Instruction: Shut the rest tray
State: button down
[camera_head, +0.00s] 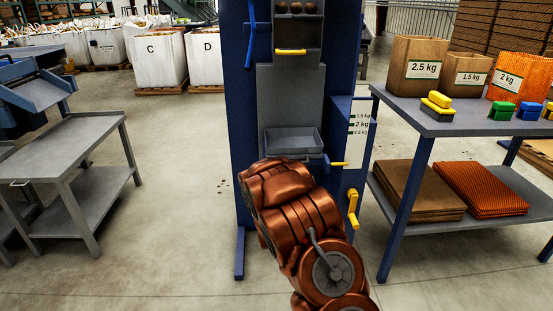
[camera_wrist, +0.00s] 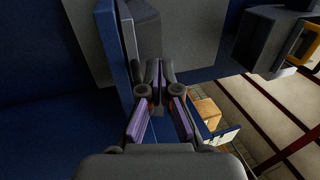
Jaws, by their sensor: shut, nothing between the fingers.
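A grey, shallow tray (camera_head: 293,142), which I take for the rest tray, sits at the front of the blue and grey machine (camera_head: 290,92). Its open top faces up and its front lip shows; my arm covers the area just below it. I cannot tell how far out it stands. In the wrist view my gripper (camera_wrist: 161,78) is shut and empty, close to a blue panel (camera_wrist: 115,50) and grey plates (camera_wrist: 145,30). I cannot tell if it touches them. In the head view my copper arm hides the gripper.
A yellow handle (camera_head: 338,164) and a yellow crank (camera_head: 353,208) are on the machine's right side. A bin with a yellow handle (camera_head: 290,52) is above. A table (camera_head: 470,122) with bags stands right, a grey bench (camera_head: 75,147) left. Floor between bench and machine is clear.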

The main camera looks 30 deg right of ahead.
jog(key=v, duration=0.8)
jog(key=shift+p, duration=0.35)
jog(key=shift+w+r, duration=0.1)
jog(key=s+a+r+n+g+y+p, duration=0.4)
jog(key=a+r+n+g+p, duration=0.15)
jog(key=a+r+p, duration=0.3)
jog(key=s+a+r+n+g+y+p, duration=0.4)
jog(key=s+a+r+n+g+p, duration=0.15)
jog(key=a+r+p, duration=0.35)
jog(key=s+a+r+n+g+p, duration=0.2)
jog(key=s+r+n+g+p, duration=0.1)
jog(key=s, duration=0.8)
jog(key=s+a+r+n+g+y+p, duration=0.1)
jog(key=s+r+n+p, duration=0.4)
jog(key=s+r, duration=0.5)
jog(key=s+a+r+n+g+y+p, duration=0.1)
jog(key=s+a+r+n+g+p, duration=0.3)
jog(key=s, duration=0.9)
notch_tip(320, 180, up, 3)
jog(key=g+p, duration=0.1)
jog(key=p, duration=0.2)
jog(key=shift+n+g, duration=0.3)
jog(key=shift+r, duration=0.1)
